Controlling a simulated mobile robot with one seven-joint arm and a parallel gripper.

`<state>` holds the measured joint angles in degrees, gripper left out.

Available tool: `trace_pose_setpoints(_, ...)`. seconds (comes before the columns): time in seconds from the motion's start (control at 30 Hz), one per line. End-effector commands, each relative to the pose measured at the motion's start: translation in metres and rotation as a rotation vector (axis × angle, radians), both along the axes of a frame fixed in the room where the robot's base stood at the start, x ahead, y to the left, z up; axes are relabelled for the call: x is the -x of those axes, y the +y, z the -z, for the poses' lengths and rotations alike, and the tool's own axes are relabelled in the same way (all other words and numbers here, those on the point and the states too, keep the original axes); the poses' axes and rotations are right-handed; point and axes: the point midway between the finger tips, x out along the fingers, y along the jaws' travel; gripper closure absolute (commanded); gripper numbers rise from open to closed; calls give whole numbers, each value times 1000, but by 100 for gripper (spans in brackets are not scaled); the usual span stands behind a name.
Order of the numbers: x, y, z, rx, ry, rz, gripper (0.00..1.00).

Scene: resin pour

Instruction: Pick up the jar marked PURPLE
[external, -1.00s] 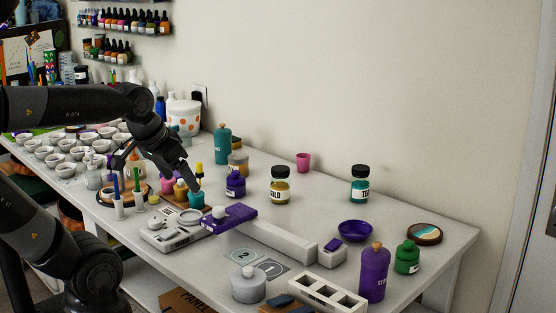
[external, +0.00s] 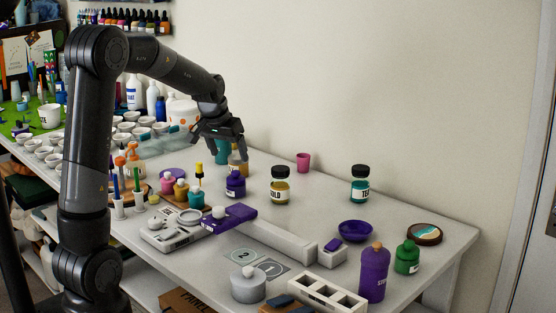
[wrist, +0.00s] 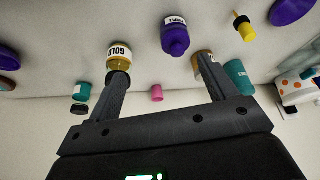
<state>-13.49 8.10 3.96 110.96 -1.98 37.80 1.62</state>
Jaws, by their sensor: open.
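My gripper (external: 222,144) is open and empty, above the table and behind the jar in the external view. In the wrist view the jar lies beyond the fingertips (wrist: 162,66), roughly between the lines of the two fingers and apart from them.
A GOLD jar (external: 280,186) stands right of the purple jar; a teal jar (external: 360,184) is farther right. An amber jar (external: 238,165) and teal bottle (external: 222,150) stand close behind.

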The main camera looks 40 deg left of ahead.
Motion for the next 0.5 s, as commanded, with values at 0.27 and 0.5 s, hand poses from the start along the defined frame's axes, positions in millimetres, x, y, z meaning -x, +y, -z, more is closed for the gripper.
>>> trace_pose_setpoints(0.27,-31,35,33,-5,13,-41,22)
trace_pose_setpoints(0.5,-43,40,64,-4,18,-42,22)
